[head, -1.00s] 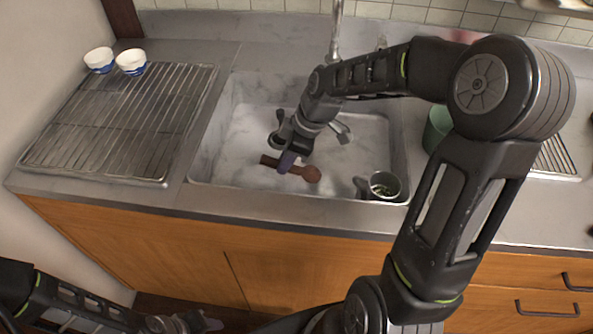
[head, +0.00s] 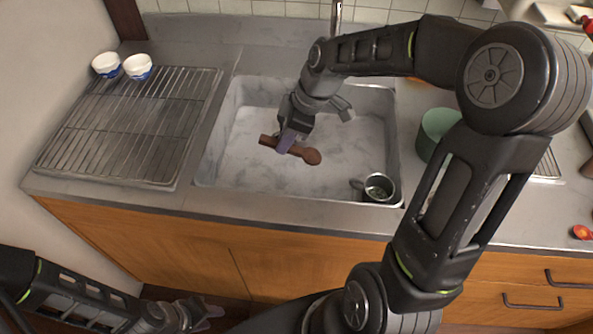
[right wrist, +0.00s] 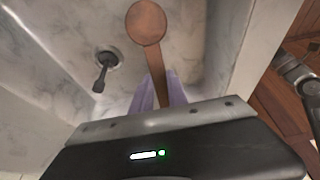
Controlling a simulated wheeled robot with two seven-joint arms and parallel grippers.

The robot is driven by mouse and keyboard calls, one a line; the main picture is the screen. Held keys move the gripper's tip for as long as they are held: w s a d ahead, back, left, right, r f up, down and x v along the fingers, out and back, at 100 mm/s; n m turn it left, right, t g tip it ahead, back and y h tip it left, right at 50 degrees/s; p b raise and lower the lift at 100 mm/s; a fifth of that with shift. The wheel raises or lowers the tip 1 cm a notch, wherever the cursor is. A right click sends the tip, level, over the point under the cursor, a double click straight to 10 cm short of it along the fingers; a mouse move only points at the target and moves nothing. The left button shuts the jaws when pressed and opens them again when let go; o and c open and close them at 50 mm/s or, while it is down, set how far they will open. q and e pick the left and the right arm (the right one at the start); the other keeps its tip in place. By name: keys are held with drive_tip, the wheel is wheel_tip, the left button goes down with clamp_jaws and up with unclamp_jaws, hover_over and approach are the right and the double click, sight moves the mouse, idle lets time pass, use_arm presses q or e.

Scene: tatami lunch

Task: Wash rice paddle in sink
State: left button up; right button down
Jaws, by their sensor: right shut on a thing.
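The brown wooden rice paddle (head: 311,156) is held over the sink (head: 228,150), its round head to the right in the head view. My right gripper (head: 285,143) is shut on its handle. In the right wrist view the paddle (right wrist: 147,24) extends from between the purple fingers (right wrist: 158,92), its round head at the top. The faucet (head: 336,18) rises behind the sink, partly hidden by my right arm. No running water can be made out. My left gripper (head: 205,314) is low at the lower left, away from the counter; its finger opening is unclear.
A metal mug (head: 379,187) stands in the sink's front right corner. A drying rack (head: 130,120) and two blue-white cups (head: 138,66) are at left. A green container (head: 436,130) stands right of the sink, near my arm.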

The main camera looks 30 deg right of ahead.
sight(277, 142)
drive_tip(key=shift+r+p, duration=1.05)
drive_tip(key=shift+r, duration=0.85)
idle(0.4)
wheel_tip(277, 142, up, 5)
drive_tip(key=p, duration=0.3)
drive_tip(key=shift+f, duration=0.1)
idle(0.6)
